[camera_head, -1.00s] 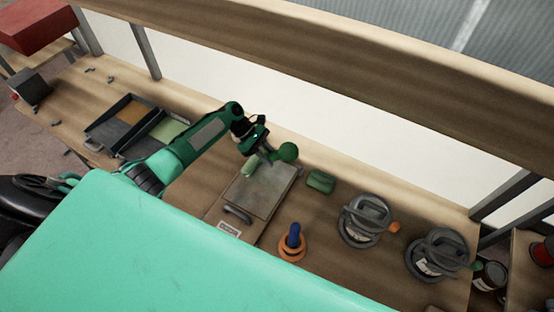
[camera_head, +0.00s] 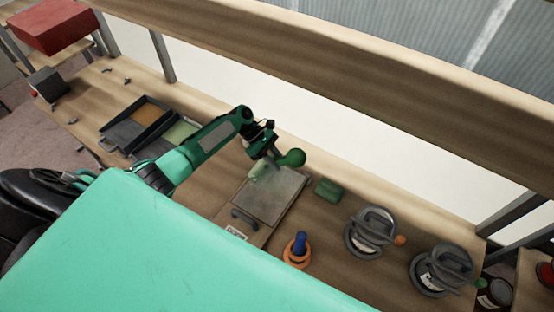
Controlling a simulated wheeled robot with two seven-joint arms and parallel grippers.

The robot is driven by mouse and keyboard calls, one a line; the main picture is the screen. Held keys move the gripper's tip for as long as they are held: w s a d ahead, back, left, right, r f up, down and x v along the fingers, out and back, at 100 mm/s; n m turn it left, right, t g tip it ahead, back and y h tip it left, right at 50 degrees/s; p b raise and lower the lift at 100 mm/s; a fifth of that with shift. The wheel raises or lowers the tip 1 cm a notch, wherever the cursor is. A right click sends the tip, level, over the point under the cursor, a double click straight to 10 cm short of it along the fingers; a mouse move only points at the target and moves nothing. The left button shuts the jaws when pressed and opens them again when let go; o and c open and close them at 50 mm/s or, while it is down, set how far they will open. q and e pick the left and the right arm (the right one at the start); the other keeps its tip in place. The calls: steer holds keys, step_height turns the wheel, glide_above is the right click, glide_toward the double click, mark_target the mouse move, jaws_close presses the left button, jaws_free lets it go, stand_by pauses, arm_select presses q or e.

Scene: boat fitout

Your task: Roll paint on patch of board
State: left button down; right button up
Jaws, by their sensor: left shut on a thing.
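The board (camera_head: 268,200) lies on the bench, with a grey patch on its upper part and a dark handle (camera_head: 243,216) near its lower left edge. My left gripper (camera_head: 268,156) is over the far left part of the patch. It is shut on a roller with a rounded green end (camera_head: 292,158) and a pale green sleeve (camera_head: 258,168). The sleeve is at the patch's far edge; I cannot tell whether it touches. Two trays, one with an orange-brown surface (camera_head: 148,113) and one with a green surface (camera_head: 181,131), lie left of the arm. My right gripper is not in view.
A green block (camera_head: 328,190) sits right of the board. An orange ring with a blue upright piece (camera_head: 300,244) stands near it. A long wooden beam (camera_head: 330,70) runs above the bench's back.

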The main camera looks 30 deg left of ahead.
arm_select(q)
steer(key=s+p, duration=0.1)
steer(key=s, duration=0.7)
steer(key=shift+s+a, duration=0.4)
steer(key=shift+f+b, duration=0.4)
steer(key=shift+f, duration=0.35)
steer(key=shift+d, duration=0.1)
steer(key=d, duration=0.4)
steer(key=shift+s+d+r+p, duration=0.1)
steer(key=shift+s+d+p, duration=0.05)
steer(key=shift+d+p, duration=0.25)
steer(key=shift+s+d, duration=0.15)
steer(key=shift+d, duration=1)
steer(key=shift+s+d, duration=0.1)
steer(key=shift+d, duration=1.05)
